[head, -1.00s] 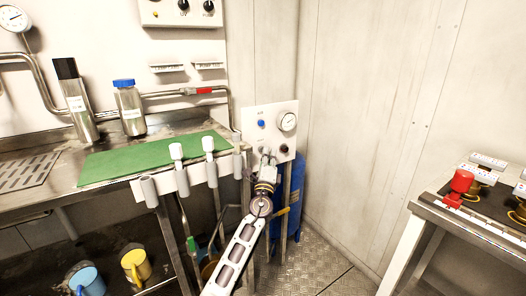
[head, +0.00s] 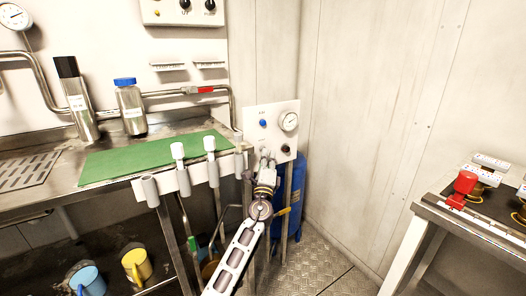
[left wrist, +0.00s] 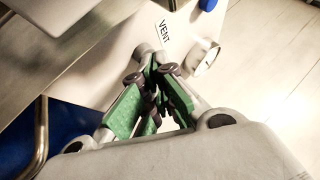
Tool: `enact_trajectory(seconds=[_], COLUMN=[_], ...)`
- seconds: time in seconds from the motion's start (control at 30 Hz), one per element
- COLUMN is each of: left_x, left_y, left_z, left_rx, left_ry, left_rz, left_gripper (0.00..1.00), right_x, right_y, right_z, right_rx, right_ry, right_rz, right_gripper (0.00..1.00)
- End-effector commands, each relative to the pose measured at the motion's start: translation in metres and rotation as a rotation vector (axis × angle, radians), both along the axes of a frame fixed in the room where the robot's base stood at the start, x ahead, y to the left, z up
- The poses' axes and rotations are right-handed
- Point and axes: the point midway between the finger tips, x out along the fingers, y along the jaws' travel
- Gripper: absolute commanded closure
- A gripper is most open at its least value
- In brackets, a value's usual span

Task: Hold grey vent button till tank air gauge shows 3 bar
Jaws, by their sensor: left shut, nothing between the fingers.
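The white control panel (head: 270,112) on the back wall carries a blue button (head: 263,123), a round air gauge (head: 289,121) and a dark knob (head: 286,149). The gauge is too small to read. My left gripper (head: 266,158) is shut and empty at the panel's lower left. In the left wrist view the VENT label (left wrist: 165,31) shows just beyond the green fingers (left wrist: 155,75). A grey round part (left wrist: 143,54), apparently the vent button, shows by the fingertips, partly covered. I cannot tell whether it is pressed. My right gripper is not in view.
A blue tank (head: 299,175) stands below the panel. A steel counter with a green mat (head: 150,158) and two bottles is at left. The floor between is clear.

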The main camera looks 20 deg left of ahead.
Motion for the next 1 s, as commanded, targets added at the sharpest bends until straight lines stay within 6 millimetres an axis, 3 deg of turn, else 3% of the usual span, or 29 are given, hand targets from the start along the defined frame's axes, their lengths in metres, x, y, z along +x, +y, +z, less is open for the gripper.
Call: enact_trajectory(seconds=[1.0], left_x=[-0.029], left_y=[-0.041], left_z=[0.0], left_rx=[0.002], left_ry=[0.0], left_rz=[-0.006], left_gripper=[1.0], right_x=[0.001], right_y=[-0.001], right_z=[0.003], right_rx=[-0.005], right_ry=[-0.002], right_rz=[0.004], right_gripper=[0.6])
